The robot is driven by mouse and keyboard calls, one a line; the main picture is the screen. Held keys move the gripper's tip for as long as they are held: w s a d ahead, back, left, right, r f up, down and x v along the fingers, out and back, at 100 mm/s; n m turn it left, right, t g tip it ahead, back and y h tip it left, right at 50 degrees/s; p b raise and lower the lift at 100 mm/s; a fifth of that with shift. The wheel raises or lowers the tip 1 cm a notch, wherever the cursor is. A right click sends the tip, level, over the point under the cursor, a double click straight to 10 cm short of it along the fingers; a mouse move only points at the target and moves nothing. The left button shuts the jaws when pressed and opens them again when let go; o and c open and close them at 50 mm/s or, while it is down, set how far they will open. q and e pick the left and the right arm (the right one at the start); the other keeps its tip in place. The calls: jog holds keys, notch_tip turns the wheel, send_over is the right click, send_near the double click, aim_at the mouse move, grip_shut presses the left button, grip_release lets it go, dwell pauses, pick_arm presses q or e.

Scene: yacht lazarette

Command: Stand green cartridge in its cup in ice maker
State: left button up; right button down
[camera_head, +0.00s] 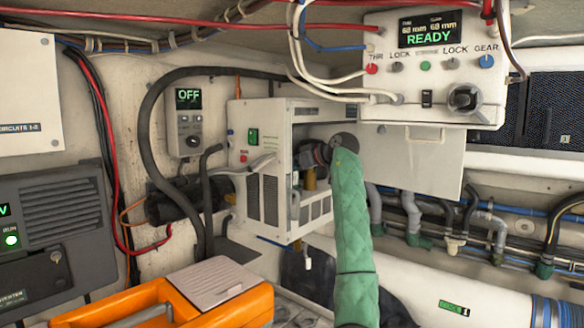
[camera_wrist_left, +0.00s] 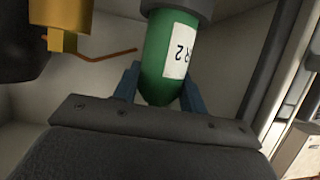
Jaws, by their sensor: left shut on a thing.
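The green cartridge (camera_wrist_left: 158,60) shows in the left wrist view, with a white label reading "R2" upside down and a rounded near end. My left gripper (camera_wrist_left: 160,85) is shut on it, with a blue finger on each side. The cartridge's far end meets a dark grey round part (camera_wrist_left: 178,8); I cannot tell whether this is a cap or the cup. In the head view, my green-sleeved arm reaches into the open white ice maker (camera_head: 252,160). The gripper (camera_head: 311,157) is inside its opening, and the cartridge is mostly hidden there.
A brass fitting (camera_wrist_left: 68,25) with a thin copper tube is close to the gripper's left in the wrist view. A control box (camera_head: 430,55) reading READY hangs above right. An orange case (camera_head: 230,308) stands below. Grey hoses run beside the ice maker.

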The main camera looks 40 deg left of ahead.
pick_arm(q)
jog(key=shift+f, duration=0.3)
pick_arm(e)
jog(key=shift+f, duration=0.15)
pick_arm(q)
jog(key=o, duration=1.1)
jog(key=shift+c, duration=0.2)
jog(key=b+v, duration=0.3)
jog(key=v, duration=0.5)
pick_arm(e)
jog(key=w+a+r, duration=0.1)
jog(key=r, duration=0.7)
jog(key=w+a+r, duration=0.1)
jog(key=w+r, duration=0.1)
jog(key=r, duration=0.6)
jog(key=shift+w+a, duration=0.15)
jog(key=shift+a, duration=0.25)
pick_arm(q)
jog(key=shift+a, duration=0.1)
pick_arm(e)
jog(key=shift+r, duration=0.1)
